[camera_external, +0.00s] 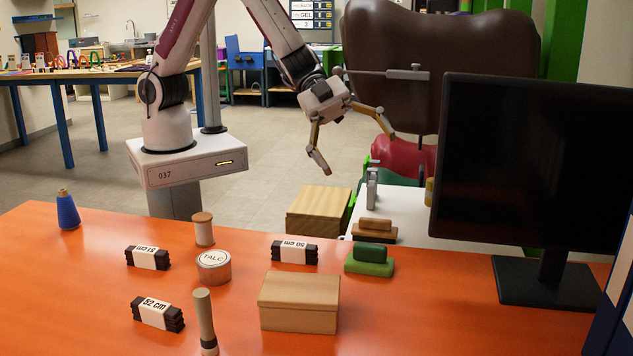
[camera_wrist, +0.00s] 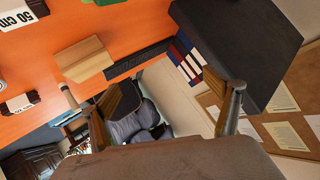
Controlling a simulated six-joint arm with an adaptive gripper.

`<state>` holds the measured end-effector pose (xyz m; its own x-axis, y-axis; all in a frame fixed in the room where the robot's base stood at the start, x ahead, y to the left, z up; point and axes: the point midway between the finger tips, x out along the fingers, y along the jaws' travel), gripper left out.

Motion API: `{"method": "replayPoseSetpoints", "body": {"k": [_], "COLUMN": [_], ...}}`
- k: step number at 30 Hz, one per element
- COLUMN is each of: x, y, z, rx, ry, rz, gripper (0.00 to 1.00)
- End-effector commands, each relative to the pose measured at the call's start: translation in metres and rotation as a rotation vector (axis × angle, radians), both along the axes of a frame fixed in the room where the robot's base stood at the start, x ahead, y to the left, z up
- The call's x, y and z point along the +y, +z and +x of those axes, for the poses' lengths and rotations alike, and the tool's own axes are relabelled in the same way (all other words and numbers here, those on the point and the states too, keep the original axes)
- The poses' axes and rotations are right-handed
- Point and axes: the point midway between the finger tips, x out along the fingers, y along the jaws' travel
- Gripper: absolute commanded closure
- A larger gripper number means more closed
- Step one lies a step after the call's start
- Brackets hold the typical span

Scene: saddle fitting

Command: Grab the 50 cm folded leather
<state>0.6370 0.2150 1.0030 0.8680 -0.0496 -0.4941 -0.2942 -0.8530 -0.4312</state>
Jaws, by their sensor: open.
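The 50 cm folded leather (camera_external: 295,251) is a dark brown bundle with a white label band. It lies on the orange table behind the wooden box, its label upside down in the external view. It also shows at the upper left edge of the wrist view (camera_wrist: 18,14), partly cut off. My gripper (camera_external: 358,153) is open and empty, raised beyond the far table edge, up and to the right of this bundle and well apart from it. Its two spread fingers also show in the wrist view (camera_wrist: 152,95).
Two similar bundles, one marked 52 cm (camera_external: 158,313) and another (camera_external: 147,257), lie to the left. A talc tin (camera_external: 213,266), thread spool (camera_external: 203,229), wooden box (camera_external: 298,302), green block (camera_external: 369,267) and upright tool (camera_external: 205,322) stand nearby. A monitor (camera_external: 534,165) blocks the right.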

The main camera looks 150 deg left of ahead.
Motion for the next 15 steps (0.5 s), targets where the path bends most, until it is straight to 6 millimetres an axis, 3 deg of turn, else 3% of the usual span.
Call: {"method": "replayPoseSetpoints", "body": {"k": [7,15], "x": [0.002,-0.003], "y": [-0.047,-0.093], "z": [0.003,-0.007], "rx": [-0.023,-0.054], "ry": [-0.108,-0.225], "rz": [-0.068,-0.162], "gripper": [0.11,0.11]}}
